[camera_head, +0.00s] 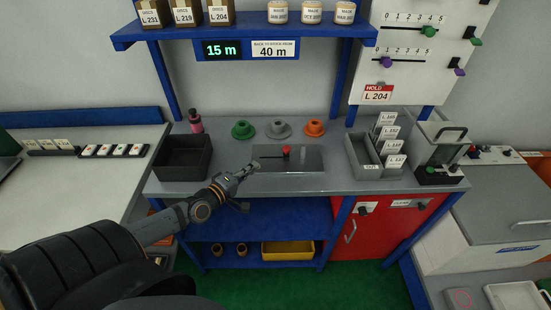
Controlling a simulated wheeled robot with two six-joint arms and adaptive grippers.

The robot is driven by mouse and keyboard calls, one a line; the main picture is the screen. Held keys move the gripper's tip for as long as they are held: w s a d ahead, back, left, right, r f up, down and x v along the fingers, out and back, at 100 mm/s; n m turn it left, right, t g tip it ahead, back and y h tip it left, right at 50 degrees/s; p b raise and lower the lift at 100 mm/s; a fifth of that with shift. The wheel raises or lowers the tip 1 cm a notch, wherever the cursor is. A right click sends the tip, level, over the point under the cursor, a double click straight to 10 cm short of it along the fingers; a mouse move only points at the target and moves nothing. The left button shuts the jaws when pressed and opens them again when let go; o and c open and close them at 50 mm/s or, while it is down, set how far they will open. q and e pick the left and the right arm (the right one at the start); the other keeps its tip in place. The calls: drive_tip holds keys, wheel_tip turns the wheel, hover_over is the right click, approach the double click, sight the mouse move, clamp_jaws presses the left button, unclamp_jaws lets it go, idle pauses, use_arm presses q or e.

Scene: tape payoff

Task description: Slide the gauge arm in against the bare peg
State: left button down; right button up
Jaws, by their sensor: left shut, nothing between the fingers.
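A flat dark grey plate (312,160) lies in the middle of the bench top. A small red knob (287,151) stands near its middle, on what looks like a thin dark bar; I cannot clearly make out the gauge arm or a bare peg at this size. My left gripper (254,166) reaches in from the lower left. Its fingers are shut and empty, just left of the plate's front-left corner and apart from the red knob. My right gripper is not in view.
Green (243,130), grey (278,129) and orange (314,128) flanged pieces stand behind the plate. A black bin (182,158) is left; a grey file tray (362,160) and clear-sided device (440,158) are right. A shelf with a "15 m" display (222,50) hangs above.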

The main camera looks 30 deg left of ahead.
use_arm(q)
drive_tip(key=shift+s+a+n+t+y, duration=0.4)
drive_tip(key=shift+s+a+n+y, duration=0.3)
drive_tip(key=shift+n, duration=0.3)
drive_tip(key=b, duration=0.3)
hover_over(275, 162)
drive_tip(key=s+a, duration=0.3)
drive_tip(key=shift+w+f, duration=0.25)
drive_tip(key=shift+f, duration=0.2)
drive_tip(key=shift+w+d+p, duration=0.5)
drive_tip(key=shift+w+d, duration=0.35)
drive_tip(key=shift+d, duration=0.2)
drive_tip(key=shift+w+d+f, duration=0.1)
drive_tip(key=shift+w+d, duration=0.3)
drive_tip(key=shift+d, duration=0.2)
drive_tip(key=w+d, duration=0.1)
drive_tip(key=d, duration=0.1)
drive_tip(key=w+d+p, duration=0.1)
drive_tip(key=shift+w+d, duration=0.1)
drive_tip(key=shift+d, duration=0.25)
